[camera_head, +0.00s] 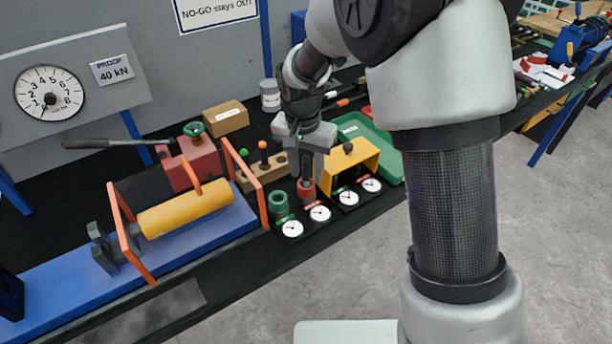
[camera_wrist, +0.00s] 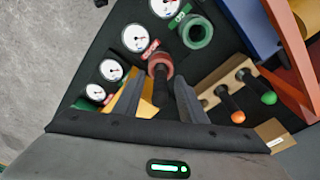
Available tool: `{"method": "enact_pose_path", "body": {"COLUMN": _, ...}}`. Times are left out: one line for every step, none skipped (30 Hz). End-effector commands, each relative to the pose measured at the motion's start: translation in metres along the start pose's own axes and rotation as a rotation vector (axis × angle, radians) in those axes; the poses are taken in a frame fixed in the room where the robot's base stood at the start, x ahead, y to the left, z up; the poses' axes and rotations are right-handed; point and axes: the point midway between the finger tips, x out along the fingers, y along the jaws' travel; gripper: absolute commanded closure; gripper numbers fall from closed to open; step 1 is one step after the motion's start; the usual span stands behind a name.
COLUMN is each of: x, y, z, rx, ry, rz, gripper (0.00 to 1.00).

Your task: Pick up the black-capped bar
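My gripper (camera_head: 309,167) points down above the red ring (camera_head: 306,188) at the front of the bench. In the wrist view my gripper (camera_wrist: 155,92) has its two fingers apart. A dark upright bar (camera_wrist: 160,91), which looks like the black-capped bar, stands between them in the red ring (camera_wrist: 160,66). I see a gap on the left finger's side; whether the right finger touches it I cannot tell. In the head view the fingers mostly hide this bar.
A green ring (camera_head: 279,203) stands just left of the red one. A wooden rack (camera_head: 258,175) with green- and orange-tipped bars is behind. A yellow cover (camera_head: 366,156) with a black knob is close on the right. Several dials lie in front. An orange frame (camera_head: 243,168) stands left.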

Motion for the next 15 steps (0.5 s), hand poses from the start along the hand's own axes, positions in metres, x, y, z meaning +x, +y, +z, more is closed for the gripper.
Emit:
{"method": "enact_pose_path", "body": {"x": 0.0048, "y": 0.0004, "z": 0.0004, "rx": 0.000, "ry": -0.001, "rz": 0.001, "gripper": 0.62}}
{"method": "enact_pose_path", "body": {"x": 0.0063, "y": 0.0003, "z": 0.0004, "rx": 0.000, "ry": -0.001, "rz": 0.001, "gripper": 0.62}}
{"method": "enact_pose_path", "body": {"x": 0.0076, "y": 0.0002, "z": 0.0002, "rx": 0.000, "ry": 0.000, "rz": 0.000, "gripper": 0.62}}
{"method": "enact_pose_path", "body": {"x": 0.0082, "y": 0.0001, "z": 0.0001, "rx": 0.000, "ry": 0.000, "rz": 0.000, "gripper": 0.62}}
{"method": "enact_pose_path", "body": {"x": 0.0083, "y": 0.0000, "z": 0.0001, "rx": 0.000, "ry": 0.000, "rz": 0.000, "gripper": 0.62}}
{"method": "enact_pose_path", "body": {"x": 0.0082, "y": 0.0000, "z": 0.0000, "rx": 0.000, "ry": 0.000, "rz": -0.001, "gripper": 0.62}}
{"method": "enact_pose_path", "body": {"x": 0.0081, "y": 0.0000, "z": 0.0000, "rx": 0.000, "ry": 0.001, "rz": -0.001, "gripper": 0.62}}
{"method": "enact_pose_path", "body": {"x": 0.0081, "y": 0.0000, "z": 0.0000, "rx": 0.000, "ry": 0.000, "rz": -0.001, "gripper": 0.62}}
{"method": "enact_pose_path", "body": {"x": 0.0080, "y": 0.0000, "z": 0.0001, "rx": 0.000, "ry": 0.000, "rz": -0.001, "gripper": 0.62}}
{"method": "enact_pose_path", "body": {"x": 0.0080, "y": 0.0000, "z": 0.0001, "rx": 0.000, "ry": 0.000, "rz": -0.001, "gripper": 0.66}}
{"method": "enact_pose_path", "body": {"x": 0.0080, "y": 0.0000, "z": 0.0001, "rx": 0.000, "ry": 0.000, "rz": 0.000, "gripper": 0.71}}
{"method": "enact_pose_path", "body": {"x": 0.0079, "y": 0.0000, "z": 0.0000, "rx": 0.000, "ry": 0.000, "rz": 0.000, "gripper": 0.78}}
{"method": "enact_pose_path", "body": {"x": 0.0079, "y": 0.0000, "z": 0.0000, "rx": 0.000, "ry": 0.000, "rz": -0.001, "gripper": 0.83}}
{"method": "enact_pose_path", "body": {"x": 0.0079, "y": 0.0000, "z": 0.0000, "rx": 0.000, "ry": 0.000, "rz": 0.000, "gripper": 0.88}}
{"method": "enact_pose_path", "body": {"x": 0.0078, "y": 0.0000, "z": 0.0000, "rx": 0.000, "ry": 0.000, "rz": 0.000, "gripper": 0.95}}
